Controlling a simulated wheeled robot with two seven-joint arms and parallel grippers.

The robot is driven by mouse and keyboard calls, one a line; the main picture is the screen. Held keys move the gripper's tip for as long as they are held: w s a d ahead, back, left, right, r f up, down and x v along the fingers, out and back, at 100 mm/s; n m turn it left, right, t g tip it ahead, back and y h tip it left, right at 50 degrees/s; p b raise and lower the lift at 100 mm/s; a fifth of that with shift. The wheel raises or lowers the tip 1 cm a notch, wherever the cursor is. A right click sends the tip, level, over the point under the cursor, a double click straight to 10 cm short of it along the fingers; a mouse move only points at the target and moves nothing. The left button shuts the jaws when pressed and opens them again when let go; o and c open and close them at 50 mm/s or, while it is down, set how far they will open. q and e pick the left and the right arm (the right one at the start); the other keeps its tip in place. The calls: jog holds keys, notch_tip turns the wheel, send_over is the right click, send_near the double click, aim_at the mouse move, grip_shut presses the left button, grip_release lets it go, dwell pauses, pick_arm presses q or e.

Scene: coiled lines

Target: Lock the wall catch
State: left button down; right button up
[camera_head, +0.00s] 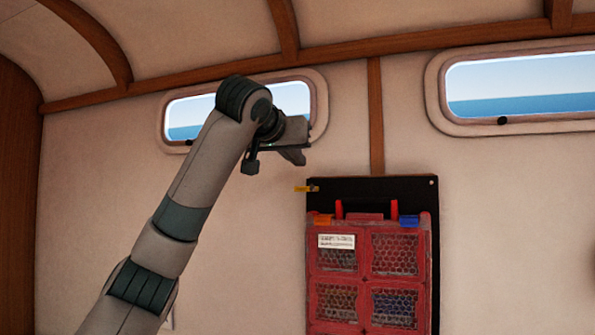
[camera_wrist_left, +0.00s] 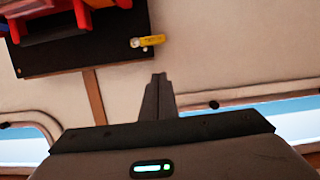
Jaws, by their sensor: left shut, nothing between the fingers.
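The wall catch (camera_head: 304,188) is a small yellow piece at the upper left corner of a black backboard (camera_head: 370,186). It lies roughly level and sticks out past the board's left edge. In the left wrist view the yellow catch (camera_wrist_left: 150,41) shows at the board's edge, with a pale round end over the board. My left gripper (camera_head: 300,159) is above the catch and apart from it. In the left wrist view my left gripper (camera_wrist_left: 159,78) has its fingers together and holds nothing; the tips point toward the catch with a gap. My right gripper is not in view.
A red case with mesh windows (camera_head: 365,266) hangs on the board, with a white label, an orange clip (camera_head: 322,220), a blue clip (camera_head: 409,221) and two red uprights. Two windows (camera_head: 520,85) are in the wall. The wall left of the board is bare.

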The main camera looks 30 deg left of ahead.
aim_at(306, 189)
pick_arm(q)
jog(key=shift+w+f, duration=0.2)
jog(key=shift+f, duration=0.85)
jog(key=shift+w+f, duration=0.15)
jog(key=shift+f, duration=0.9)
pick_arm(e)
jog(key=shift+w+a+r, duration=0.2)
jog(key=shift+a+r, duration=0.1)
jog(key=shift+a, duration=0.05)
